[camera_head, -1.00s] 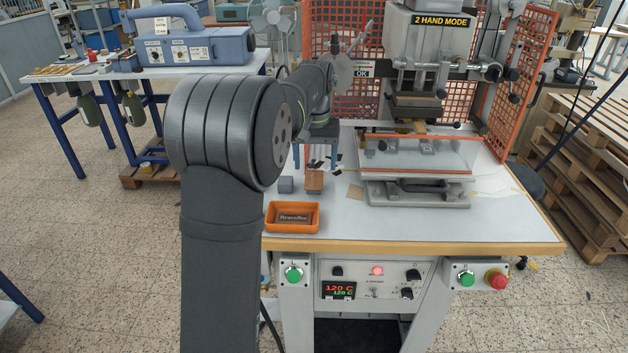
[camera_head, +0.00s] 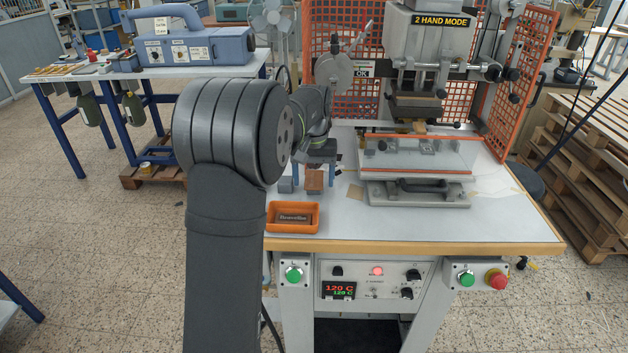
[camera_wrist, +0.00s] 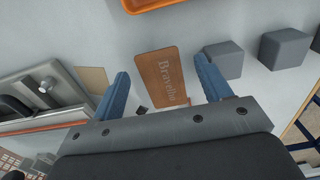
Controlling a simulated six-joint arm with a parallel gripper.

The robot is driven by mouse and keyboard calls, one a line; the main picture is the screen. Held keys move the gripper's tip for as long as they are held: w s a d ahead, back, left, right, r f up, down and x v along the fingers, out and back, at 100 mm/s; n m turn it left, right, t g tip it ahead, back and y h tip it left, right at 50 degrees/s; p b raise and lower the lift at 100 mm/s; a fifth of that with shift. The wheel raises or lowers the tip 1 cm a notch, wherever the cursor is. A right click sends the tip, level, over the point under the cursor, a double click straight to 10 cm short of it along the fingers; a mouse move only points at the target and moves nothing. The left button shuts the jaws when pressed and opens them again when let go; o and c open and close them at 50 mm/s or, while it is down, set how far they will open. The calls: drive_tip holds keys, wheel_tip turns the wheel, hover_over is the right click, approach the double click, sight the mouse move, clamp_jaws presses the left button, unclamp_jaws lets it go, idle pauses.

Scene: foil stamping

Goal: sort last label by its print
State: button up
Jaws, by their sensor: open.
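I cannot tell how far above the table the fingertips are. An orange tray (camera_head: 270,226) stands nearer the table's front edge, with a dark brown printed label (camera_head: 293,217) lying in it. The tray's edge (camera_wrist: 150,4) shows at the top of the wrist view.
A grey block (camera_head: 286,185) stands left of the label; two grey blocks (camera_wrist: 225,60) (camera_wrist: 284,48) show in the wrist view. A tan square (camera_head: 355,192) lies to the right, beside the stamping press (camera_head: 420,190). The table's front right is clear.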

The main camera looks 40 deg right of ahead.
sight(314, 184)
drive_tip(key=shift+f, duration=0.15)
drive_tip(key=c, duration=1.1)
drive_tip(key=shift+o, duration=0.2)
wheel_tip(314, 184, up, 4)
drive_tip(key=shift+r, duration=0.25)
drive_tip(key=s+d+r, duration=0.1)
drive_tip(key=s+r, duration=0.6)
drive_tip(key=s, duration=0.4)
drive_tip(key=w+a+f+n, duration=0.25)
drive_tip(key=a+n, duration=0.25)
drive_tip(key=n, duration=0.4)
drive_tip(key=w+a+f+n, duration=0.25)
drive_tip(key=a+n, duration=0.25)
drive_tip(key=n, duration=0.4)
drive_tip(key=shift+w+f, duration=0.15)
drive_tip(key=shift+f, duration=1.1)
drive_tip(key=shift+w+f, duration=0.1)
drive_tip(key=shift+f, duration=1.15)
